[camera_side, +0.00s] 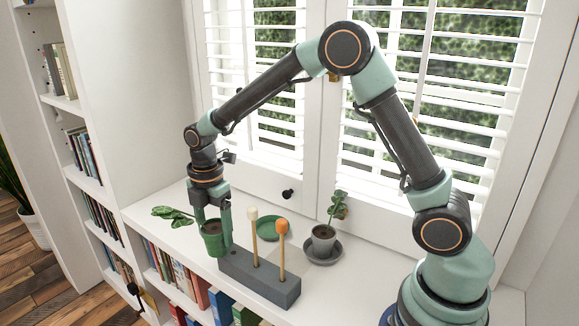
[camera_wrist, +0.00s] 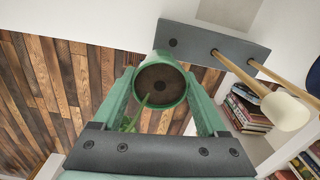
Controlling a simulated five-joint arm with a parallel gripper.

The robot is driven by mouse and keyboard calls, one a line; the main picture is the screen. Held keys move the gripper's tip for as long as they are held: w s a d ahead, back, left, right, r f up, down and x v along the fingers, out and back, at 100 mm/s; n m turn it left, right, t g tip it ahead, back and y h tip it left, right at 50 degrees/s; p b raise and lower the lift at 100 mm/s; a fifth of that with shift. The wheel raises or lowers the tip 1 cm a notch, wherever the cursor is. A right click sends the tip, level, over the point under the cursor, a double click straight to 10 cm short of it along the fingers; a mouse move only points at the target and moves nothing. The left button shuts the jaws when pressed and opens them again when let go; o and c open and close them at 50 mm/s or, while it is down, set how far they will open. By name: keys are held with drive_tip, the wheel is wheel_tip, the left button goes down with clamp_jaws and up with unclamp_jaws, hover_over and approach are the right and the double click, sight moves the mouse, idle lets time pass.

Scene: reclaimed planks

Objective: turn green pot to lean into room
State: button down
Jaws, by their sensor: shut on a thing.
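The green pot (camera_side: 211,243) is upright or nearly so at the left end of the grey block, near the shelf's front edge. My gripper (camera_side: 212,228) points down and is shut on it, one finger on each side. I cannot tell whether its base touches the shelf. Its plant (camera_side: 172,215) leans out to the left in the side view, leaves low. In the wrist view the pot (camera_wrist: 160,88) shows dark soil between the fingers, and the stem runs toward the lower left, partly hidden by my gripper. A green saucer (camera_side: 271,228) lies empty behind the block.
The grey block (camera_side: 262,280) holds two upright wooden sticks, one cream-topped (camera_side: 253,232), one orange-topped (camera_side: 281,262). A small grey pot (camera_side: 323,241) with a plant stands on a dark saucer to the right. The window with blinds is behind. Books fill shelves below.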

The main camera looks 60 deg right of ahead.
sight(212, 230)
drive_tip(key=shift+a+r, duration=0.2)
drive_tip(key=shift+a, duration=0.15)
drive_tip(key=shift+r, duration=1.35)
drive_tip(key=d+f, duration=0.2)
drive_tip(key=d, duration=0.4)
drive_tip(key=d+f+n, duration=0.1)
drive_tip(key=d+f, duration=0.1)
drive_tip(key=d, duration=0.5)
drive_tip(key=d+f+n, duration=0.1)
drive_tip(key=d+f, duration=0.1)
drive_tip(key=d, duration=0.5)
drive_tip(key=shift+f, duration=1.75)
unclamp_jaws()
